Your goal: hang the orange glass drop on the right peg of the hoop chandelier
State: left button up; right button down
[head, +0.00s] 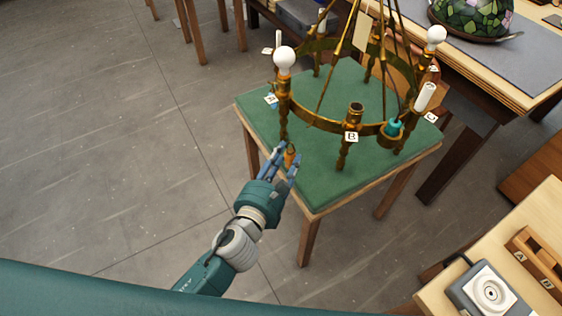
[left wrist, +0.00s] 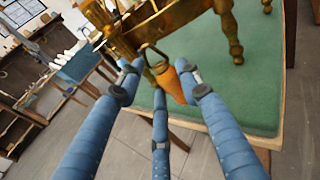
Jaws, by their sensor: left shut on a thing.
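The orange glass drop (head: 289,156) is held in my left gripper (head: 286,160), beside the near left leg of the brass hoop chandelier (head: 312,121). The chandelier stands on a green-topped table (head: 318,190). I cannot make out the right peg clearly. My right gripper is not in view.
The hoop carries white bulbs (head: 285,60), a white candle sleeve (head: 425,96), an empty brass cup (head: 355,110) and a teal piece (head: 393,127). A workbench with a stained-glass shade (head: 472,15) stands at back right. Another bench (head: 448,290) is at lower right. Floor at left is clear.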

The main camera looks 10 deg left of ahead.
pick_arm(q)
jog(key=shift+d+x, duration=0.25)
jog(key=shift+x, duration=1.05)
jog(key=w+d+b, duration=0.1)
jog(key=w+d, duration=0.2)
jog(key=w, duration=0.3)
jog(key=shift+w+d, duration=0.25)
jog(key=shift+d, duration=0.05)
jog(key=shift+r, duration=0.1)
dwell(0.4)
jog(key=shift+s, duration=0.1)
jog(key=shift+f, duration=0.25)
